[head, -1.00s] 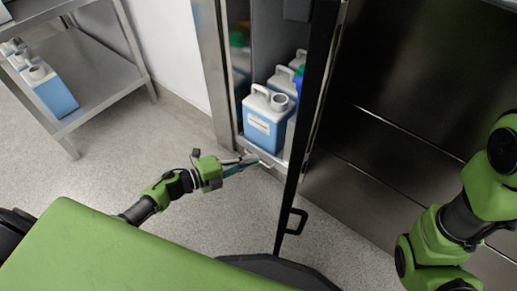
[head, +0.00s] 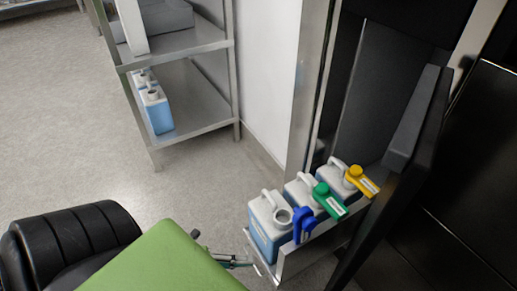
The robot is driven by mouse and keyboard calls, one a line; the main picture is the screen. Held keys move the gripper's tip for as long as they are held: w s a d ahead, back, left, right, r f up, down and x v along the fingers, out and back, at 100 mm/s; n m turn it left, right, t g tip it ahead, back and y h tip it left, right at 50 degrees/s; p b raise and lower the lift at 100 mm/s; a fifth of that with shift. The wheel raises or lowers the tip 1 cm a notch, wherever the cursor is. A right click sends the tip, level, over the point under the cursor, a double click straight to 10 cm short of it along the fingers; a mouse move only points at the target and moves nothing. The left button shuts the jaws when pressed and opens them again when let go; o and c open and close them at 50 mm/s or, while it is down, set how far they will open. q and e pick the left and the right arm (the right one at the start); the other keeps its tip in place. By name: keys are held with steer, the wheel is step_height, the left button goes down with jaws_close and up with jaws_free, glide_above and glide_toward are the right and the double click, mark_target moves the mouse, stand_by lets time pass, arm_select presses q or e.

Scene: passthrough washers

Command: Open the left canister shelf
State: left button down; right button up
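The left canister shelf (head: 289,266) is a metal pull-out tray at the bottom of the open cabinet, standing out past the cabinet front. It bears white-and-blue canisters (head: 266,236) in a row, with blue, green and yellow fittings beside their necks. A thin handle (head: 258,268) is at the shelf's front end. My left gripper (head: 246,263) is at this handle, its fingertips touching or very close to it. My green body hides most of that arm, and the fingers are too small to tell their closure. My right gripper is out of view.
The dark cabinet door (head: 397,185) stands open right of the shelf. A steel rack (head: 198,100) with more canisters stands at the back left, beside a white wall (head: 266,75). The speckled floor (head: 60,130) at the left is clear.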

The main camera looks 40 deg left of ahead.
arm_select(q)
steer(key=shift+s+a, duration=0.4)
steer(key=shift+s, duration=0.35)
steer(key=c, duration=2.2)
jaws_free()
steer(key=shift+c, duration=0.2)
steer(key=v, duration=1.2)
steer(key=shift+d+r, duration=0.1)
steer(key=shift+r, duration=0.05)
